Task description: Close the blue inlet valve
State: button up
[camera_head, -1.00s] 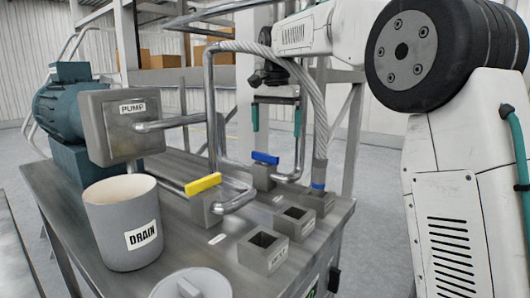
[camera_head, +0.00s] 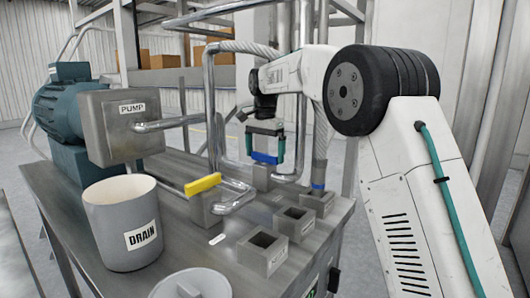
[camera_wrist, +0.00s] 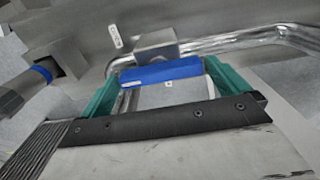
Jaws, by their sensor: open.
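The blue inlet valve handle (camera_head: 265,157) sits on a square metal valve block (camera_head: 262,178) at the back of the steel table. My gripper (camera_head: 265,150) is at the handle, with its two teal fingers apart, one near each end of the blue bar. In the wrist view, the blue handle (camera_wrist: 160,72) lies crosswise between the teal fingers of my gripper (camera_wrist: 158,80). The valve block (camera_wrist: 155,42) shows beyond it with a pipe running right. I cannot tell whether either finger touches the handle.
A yellow valve handle (camera_head: 203,184) stands nearer on the table. The drain bucket (camera_head: 122,225), the pump box (camera_head: 122,125) and open square sockets (camera_head: 263,252) are around it. Metal pipes run close by.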

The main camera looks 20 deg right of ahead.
jog(key=shift+f, duration=0.1)
jog(key=c, duration=0.7)
jog(key=n, duration=0.4)
jog(key=shift+n, duration=0.4)
jog(key=n, duration=0.4)
jog(key=shift+n, duration=0.3)
jog(key=n, duration=0.4)
jog(key=shift+n, duration=2.2)
